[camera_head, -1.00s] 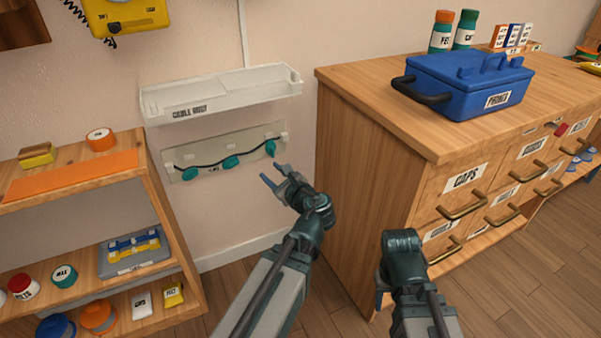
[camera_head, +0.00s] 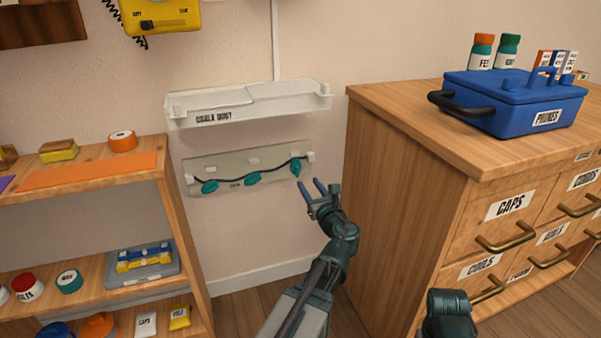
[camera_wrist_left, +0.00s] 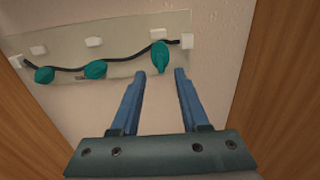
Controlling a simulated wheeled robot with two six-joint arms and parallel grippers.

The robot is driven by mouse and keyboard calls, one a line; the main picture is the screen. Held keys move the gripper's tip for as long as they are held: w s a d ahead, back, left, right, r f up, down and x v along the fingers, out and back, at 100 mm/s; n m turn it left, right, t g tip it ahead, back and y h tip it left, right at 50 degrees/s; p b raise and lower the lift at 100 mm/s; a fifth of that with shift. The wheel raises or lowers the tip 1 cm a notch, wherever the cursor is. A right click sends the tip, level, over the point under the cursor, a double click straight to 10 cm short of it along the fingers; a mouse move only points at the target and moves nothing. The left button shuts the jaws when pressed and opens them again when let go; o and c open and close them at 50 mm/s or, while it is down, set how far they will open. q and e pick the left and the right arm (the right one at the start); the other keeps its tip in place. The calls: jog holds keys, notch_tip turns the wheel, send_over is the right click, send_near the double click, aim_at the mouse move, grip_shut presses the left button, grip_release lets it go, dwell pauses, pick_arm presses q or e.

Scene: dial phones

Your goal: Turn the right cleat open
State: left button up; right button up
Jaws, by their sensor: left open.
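The right cleat (camera_head: 296,168) is a teal piece on a pale wall board (camera_head: 215,164), below the dark cord. It hangs turned nearly upright, while the middle cleat (camera_head: 252,178) and left cleat (camera_head: 209,187) lie more level. My left gripper (camera_head: 315,190) is open and empty, just right of and below the right cleat. In the left wrist view the right cleat (camera_wrist_left: 161,57) shows beyond the gap between the blue fingers (camera_wrist_left: 158,90), apart from them. My right arm shows at the bottom right; its fingers are not visible.
A white cable duct tray (camera_head: 250,106) sits on the wall above the board. A wooden drawer cabinet (camera_head: 400,190) stands close on the right, and a wooden shelf (camera_head: 170,200) on the left. The wall below the board is bare.

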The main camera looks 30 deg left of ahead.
aim_at(298, 169)
pick_arm(q)
jog(key=x, duration=0.8)
jog(key=shift+w+a, duration=0.25)
jog(key=shift+w, duration=0.05)
grip_shut()
